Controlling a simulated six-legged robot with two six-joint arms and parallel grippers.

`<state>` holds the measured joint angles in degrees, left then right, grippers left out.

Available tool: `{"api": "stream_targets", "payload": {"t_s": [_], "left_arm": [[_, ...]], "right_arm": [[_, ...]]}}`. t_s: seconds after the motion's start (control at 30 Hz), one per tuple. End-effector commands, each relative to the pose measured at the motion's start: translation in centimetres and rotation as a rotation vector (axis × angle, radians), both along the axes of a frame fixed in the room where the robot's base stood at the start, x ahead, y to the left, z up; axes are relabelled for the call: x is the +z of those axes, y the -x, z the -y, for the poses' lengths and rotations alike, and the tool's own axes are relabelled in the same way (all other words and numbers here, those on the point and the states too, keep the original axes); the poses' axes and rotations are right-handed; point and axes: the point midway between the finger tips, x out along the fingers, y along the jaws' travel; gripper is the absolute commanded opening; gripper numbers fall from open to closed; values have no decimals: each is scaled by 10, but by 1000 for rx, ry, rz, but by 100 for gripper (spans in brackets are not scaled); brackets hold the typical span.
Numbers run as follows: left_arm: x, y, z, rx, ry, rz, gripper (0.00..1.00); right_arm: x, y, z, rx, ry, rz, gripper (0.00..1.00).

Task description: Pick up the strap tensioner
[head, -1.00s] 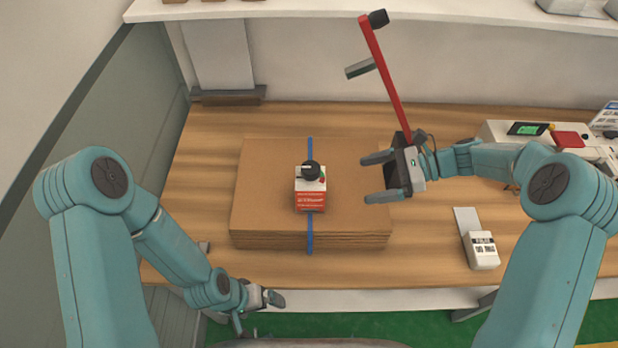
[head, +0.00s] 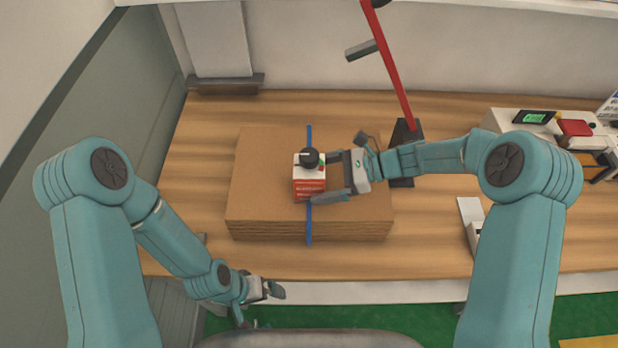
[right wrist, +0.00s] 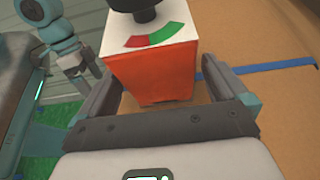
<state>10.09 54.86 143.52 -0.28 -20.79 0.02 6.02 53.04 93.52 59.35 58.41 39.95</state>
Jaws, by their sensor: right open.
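The strap tensioner (head: 309,188) is a small red and white box with a black knob on top. It sits on the blue strap (head: 309,228) over a stack of brown cardboard sheets (head: 262,190). My right gripper (head: 318,178) is open at the tensioner's right side. In the right wrist view the tensioner (right wrist: 155,70) stands between the two open fingers, with a red-green dial on its white top. Whether the fingers touch it I cannot tell. My left gripper (head: 270,296) hangs at the lower left, in front of the table edge; its opening is unclear.
A red lever arm (head: 393,70) on a dark base stands behind my right wrist. A machine with a green display (head: 535,117) is at the right. A white box (head: 472,236) is partly hidden by my right arm. The wooden table (head: 200,150) is clear left of the stack.

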Motion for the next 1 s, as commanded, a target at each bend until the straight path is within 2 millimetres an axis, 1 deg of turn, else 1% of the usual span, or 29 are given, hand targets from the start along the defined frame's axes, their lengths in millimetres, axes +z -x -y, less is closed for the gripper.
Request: {"api": "stream_targets", "payload": {"t_s": [0.03, 0.1, 0.2, 0.4, 0.43, 0.47, 0.5, 0.57, 0.6, 0.67, 0.7, 1.0], "left_arm": [[-4, 0, 0, 0, 0, 0, 100], [-8, 0, 0, 0, 0, 0, 100], [-10, 0, 0, 0, 0, 0, 100], [-9, 0, 0, 0, 0, 0, 100], [-9, 0, 0, 0, 0, 0, 100], [-9, 0, 0, 0, 0, 0, 100], [-9, 0, 0, 0, 0, 0, 100], [-9, 0, 0, 0, 0, 0, 100], [-9, 0, 0, 0, 0, 0, 100], [-9, 0, 0, 0, 0, 0, 100], [-9, 0, 0, 0, 0, 0, 100], [-10, 0, 0, 0, 0, 0, 100]], "right_arm": [[-6, 1, -8, 4, -1, -2, 100], [-12, 2, -20, 4, 0, -1, 100], [-15, 0, -31, 2, 0, 0, 100], [-14, 0, -33, -1, 0, 0, 100], [-14, 0, -32, 0, 0, 0, 97], [-14, 0, -32, 0, 0, 0, 87], [-14, 0, -32, 0, 0, 0, 74], [-14, 0, -32, 0, 0, 0, 54], [-14, 0, -32, 0, 0, 0, 41], [-14, 0, -32, -1, 0, 0, 22], [-13, 0, -32, -1, -2, 1, 14], [-10, 0, -32, 0, -2, 2, 14]]}}
